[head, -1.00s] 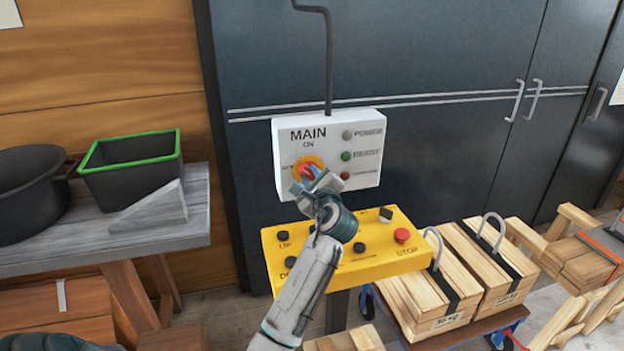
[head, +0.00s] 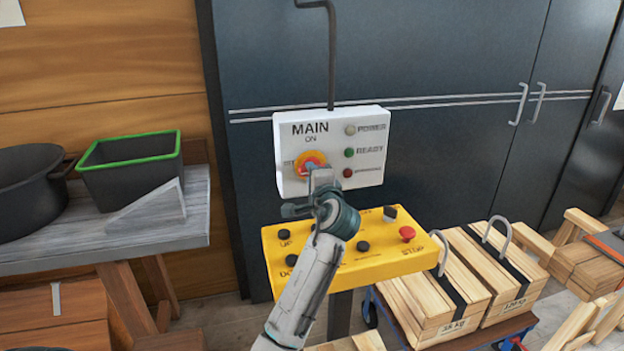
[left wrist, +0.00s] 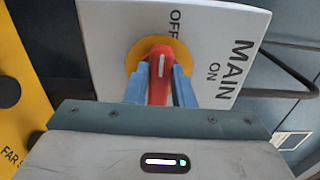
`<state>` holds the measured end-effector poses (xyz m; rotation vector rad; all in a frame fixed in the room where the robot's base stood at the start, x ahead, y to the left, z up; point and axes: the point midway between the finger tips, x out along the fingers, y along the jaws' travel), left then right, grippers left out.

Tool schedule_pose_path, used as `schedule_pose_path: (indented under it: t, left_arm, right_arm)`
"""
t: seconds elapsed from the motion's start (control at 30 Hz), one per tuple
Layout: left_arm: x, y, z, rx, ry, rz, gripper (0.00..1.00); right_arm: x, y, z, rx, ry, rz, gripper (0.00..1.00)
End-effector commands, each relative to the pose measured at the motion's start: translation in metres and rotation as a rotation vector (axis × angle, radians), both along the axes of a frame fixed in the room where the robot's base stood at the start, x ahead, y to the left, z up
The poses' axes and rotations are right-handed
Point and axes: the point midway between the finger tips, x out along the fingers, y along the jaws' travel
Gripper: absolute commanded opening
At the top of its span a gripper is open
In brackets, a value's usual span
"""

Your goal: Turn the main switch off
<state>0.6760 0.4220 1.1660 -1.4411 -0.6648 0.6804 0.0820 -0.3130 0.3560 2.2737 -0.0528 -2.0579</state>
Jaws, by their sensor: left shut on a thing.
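The main switch is a red handle (left wrist: 160,75) on a yellow-orange round plate (head: 308,157), on a white box (head: 375,121) marked MAIN. My left gripper (left wrist: 161,80) is shut on the red handle, with one blue finger on each side of it. In the left wrist view the handle's white mark lies along the line towards the OFF label (left wrist: 175,25), and the ON label (left wrist: 213,73) is off to the side. In the head view my left gripper (head: 313,175) partly covers the handle. My right gripper is not in view.
A yellow control panel (head: 380,262) with black knobs and a red stop button (head: 407,234) is just below the switch box. Wooden weights (head: 440,307) stand on a trolley at the right. A bench (head: 130,240) with a black bin (head: 130,175) is at the left.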

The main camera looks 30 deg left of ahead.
Motion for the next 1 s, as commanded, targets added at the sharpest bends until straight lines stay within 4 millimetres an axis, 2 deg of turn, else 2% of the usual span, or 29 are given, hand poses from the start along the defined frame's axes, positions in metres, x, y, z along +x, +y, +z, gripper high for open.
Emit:
schedule_pose_path:
  t: [0.6,0.63,0.73,1.0]
  left_arm:
    - [-0.0001,0.0000,-0.0018,-0.028,-0.028,0.000,0.00]
    - [-0.0001,0.0000,-0.0019,-0.028,-0.028,0.000,0.26]
    - [-0.0001,0.0000,-0.0017,-0.027,-0.029,0.000,0.44]
    - [-0.0003,-0.0004,-0.0012,-0.027,-0.030,0.000,0.44]
  right_arm:
    - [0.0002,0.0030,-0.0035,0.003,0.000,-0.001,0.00]
    - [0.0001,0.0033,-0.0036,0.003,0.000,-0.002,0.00]
    - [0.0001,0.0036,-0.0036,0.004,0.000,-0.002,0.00]
    - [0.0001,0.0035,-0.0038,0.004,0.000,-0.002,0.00]
